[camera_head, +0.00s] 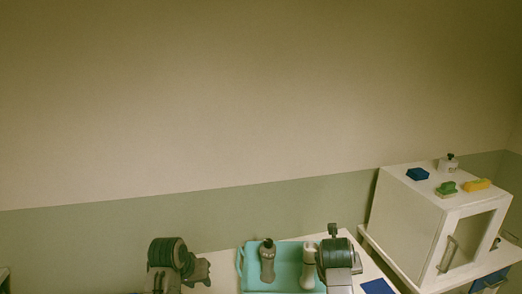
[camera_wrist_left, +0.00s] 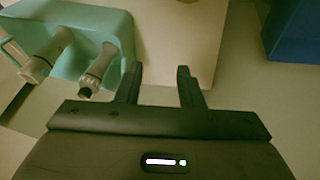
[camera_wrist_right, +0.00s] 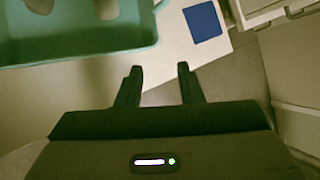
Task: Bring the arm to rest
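My left gripper (camera_head: 200,270) is at the lower left in the head view. The left wrist view shows its two fingers (camera_wrist_left: 160,72) apart with nothing between them. My right arm stands at the right side of a teal tray in the head view. The right wrist view shows the right gripper's fingers (camera_wrist_right: 159,72) apart and empty. A grey-brown bottle (camera_head: 267,262) and a whitish bottle (camera_head: 308,268) are in the teal tray (camera_head: 287,249). The right arm partly covers the tray's right side. Both grippers are clear of the bottles.
A white cabinet (camera_head: 408,218) stands at the right, with a blue block (camera_head: 417,174), a green brush (camera_head: 446,187), a yellow sponge (camera_head: 477,184) and a small bottle (camera_head: 448,164) on top. A blue square (camera_head: 377,286) lies on the white table (camera_head: 220,262) right of the tray.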

